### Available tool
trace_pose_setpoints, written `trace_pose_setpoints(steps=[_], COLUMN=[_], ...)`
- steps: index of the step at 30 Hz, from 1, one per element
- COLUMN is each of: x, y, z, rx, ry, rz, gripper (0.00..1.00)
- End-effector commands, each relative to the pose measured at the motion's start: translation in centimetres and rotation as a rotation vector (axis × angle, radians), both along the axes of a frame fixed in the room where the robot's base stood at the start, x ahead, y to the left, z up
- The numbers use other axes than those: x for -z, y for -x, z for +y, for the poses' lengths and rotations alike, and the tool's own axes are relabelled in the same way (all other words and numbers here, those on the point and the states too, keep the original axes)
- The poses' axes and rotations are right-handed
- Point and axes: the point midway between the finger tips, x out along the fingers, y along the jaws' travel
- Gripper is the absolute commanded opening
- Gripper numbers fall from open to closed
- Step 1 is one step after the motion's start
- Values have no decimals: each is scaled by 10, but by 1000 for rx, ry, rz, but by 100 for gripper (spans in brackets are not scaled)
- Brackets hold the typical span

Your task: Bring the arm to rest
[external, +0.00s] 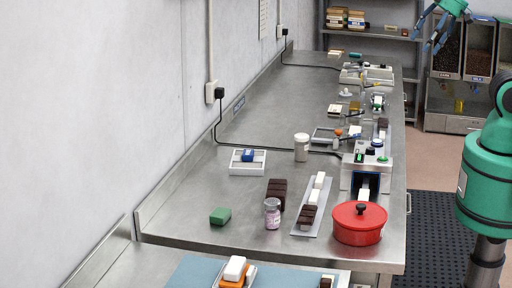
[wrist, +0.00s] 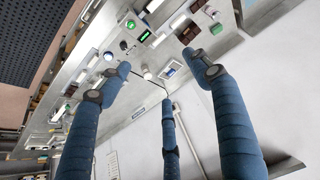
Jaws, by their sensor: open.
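My gripper (external: 434,34) is at the top right in the external view, high over the floor beyond the right side of the steel bench (external: 190,205). Its blue fingers are spread and nothing is between them. In the wrist view the three fingers of my gripper (wrist: 160,82) are apart and empty, with the bench and its items some way beyond them. My green arm stands at the right edge of the external view, to the right of the bench.
A red pot (external: 359,232), a white tray (external: 248,168), a green block (external: 220,216) and a jar (external: 272,213) stand on the bench. Shelves (external: 372,35) and dispensers (external: 463,62) are at the back. A black mat (external: 432,228) covers the floor beside the bench.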

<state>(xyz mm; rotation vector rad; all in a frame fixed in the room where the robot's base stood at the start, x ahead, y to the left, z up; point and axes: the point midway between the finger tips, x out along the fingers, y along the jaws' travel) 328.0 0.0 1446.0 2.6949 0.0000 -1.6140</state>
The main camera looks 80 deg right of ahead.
Motion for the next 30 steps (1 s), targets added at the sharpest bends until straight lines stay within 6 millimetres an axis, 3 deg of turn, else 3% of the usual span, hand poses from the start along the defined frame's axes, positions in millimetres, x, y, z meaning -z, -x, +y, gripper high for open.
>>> trace_pose_setpoints(steps=[8, 21, 30], x=[33, 112, 137], y=[0, 0, 0], z=[0, 0, 0], rx=[0, 0, 0], ry=[0, 0, 0], rz=[0, 0, 0], gripper=[63, 63, 63])
